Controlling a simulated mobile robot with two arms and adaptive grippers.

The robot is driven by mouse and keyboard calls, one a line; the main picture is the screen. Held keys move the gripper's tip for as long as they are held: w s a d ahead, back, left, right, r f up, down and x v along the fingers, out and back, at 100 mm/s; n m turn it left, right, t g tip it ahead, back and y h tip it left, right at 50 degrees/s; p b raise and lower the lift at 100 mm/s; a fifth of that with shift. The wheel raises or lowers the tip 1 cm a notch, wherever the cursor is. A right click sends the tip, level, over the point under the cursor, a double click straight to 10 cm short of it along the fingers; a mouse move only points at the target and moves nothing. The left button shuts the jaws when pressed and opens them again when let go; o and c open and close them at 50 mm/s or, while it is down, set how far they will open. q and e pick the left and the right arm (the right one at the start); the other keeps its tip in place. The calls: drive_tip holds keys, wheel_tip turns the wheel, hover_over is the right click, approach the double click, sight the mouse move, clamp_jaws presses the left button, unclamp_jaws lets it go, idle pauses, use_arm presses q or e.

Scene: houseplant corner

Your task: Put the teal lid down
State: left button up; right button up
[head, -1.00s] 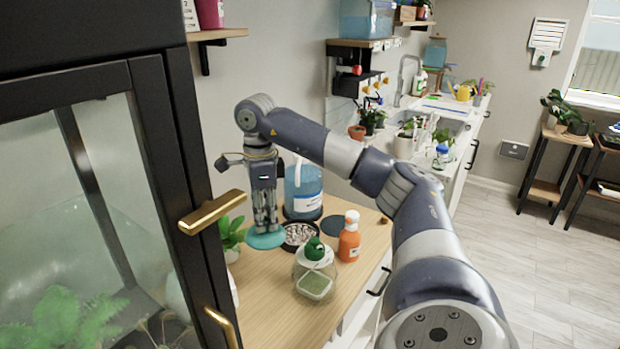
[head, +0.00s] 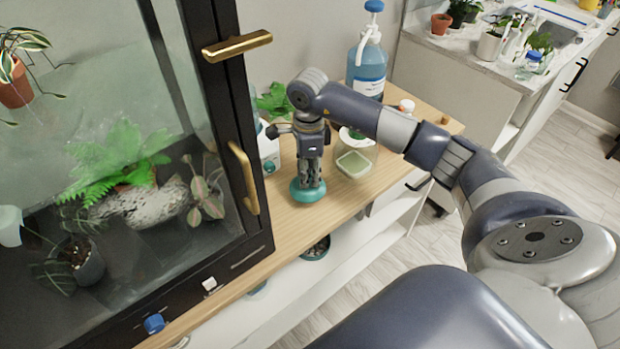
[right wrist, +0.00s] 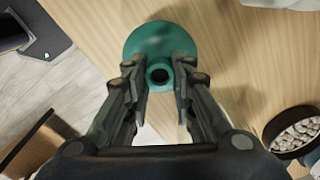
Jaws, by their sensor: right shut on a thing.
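The teal lid (head: 308,194) is a round disc with a knob on top. In the head view it is low over the wooden counter (head: 287,232), near the front edge; I cannot tell whether it touches the wood. My right gripper (head: 309,182) points down and is shut on the lid. In the right wrist view the lid (right wrist: 160,38) shows beyond the fingers, with its dark-centred knob between the fingertips (right wrist: 160,78). My left gripper is not in view.
A black-framed glass cabinet (head: 225,120) with a brass handle stands left. A dark pebble bowl (right wrist: 295,135) shows in the wrist view. Bare counter lies around the lid.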

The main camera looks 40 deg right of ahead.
sight(311, 194)
wheel_tip(311, 194, down, 3)
drive_tip(key=shift+s+f, duration=0.1)
drive_tip(key=shift+f, duration=0.3)
drive_tip(key=o, duration=1)
drive_tip(key=shift+c, duration=0.2)
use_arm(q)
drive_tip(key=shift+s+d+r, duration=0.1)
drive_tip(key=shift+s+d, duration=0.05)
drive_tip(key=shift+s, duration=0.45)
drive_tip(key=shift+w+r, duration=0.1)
